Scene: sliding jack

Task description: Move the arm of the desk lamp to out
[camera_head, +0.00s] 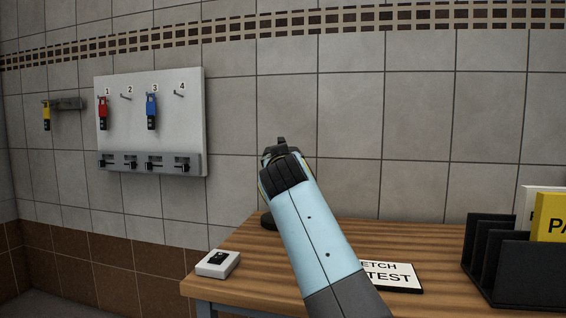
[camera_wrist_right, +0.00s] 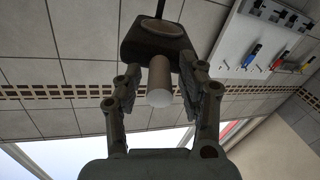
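My right arm reaches up and forward in the head view, with its dark right gripper (camera_head: 281,160) in front of the wall above the desk. The desk lamp is mostly hidden behind this arm; a dark round piece (camera_head: 268,221), seemingly its base, shows at the desk's back left. In the right wrist view, the fingers of the right gripper (camera_wrist_right: 160,76) are spread on either side of a pale cylinder (camera_wrist_right: 159,88), with narrow gaps visible. The cylinder joins a dark block (camera_wrist_right: 158,38) with a round face, seemingly part of the lamp. My left gripper is not in view.
The wooden desk (camera_head: 225,287) carries a small white switch box (camera_head: 218,264), a sign (camera_head: 395,276) partly behind my arm, and a black file rack (camera_head: 515,265) at the right. A white board (camera_head: 150,135) with colored tagged items hangs on the tiled wall at left.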

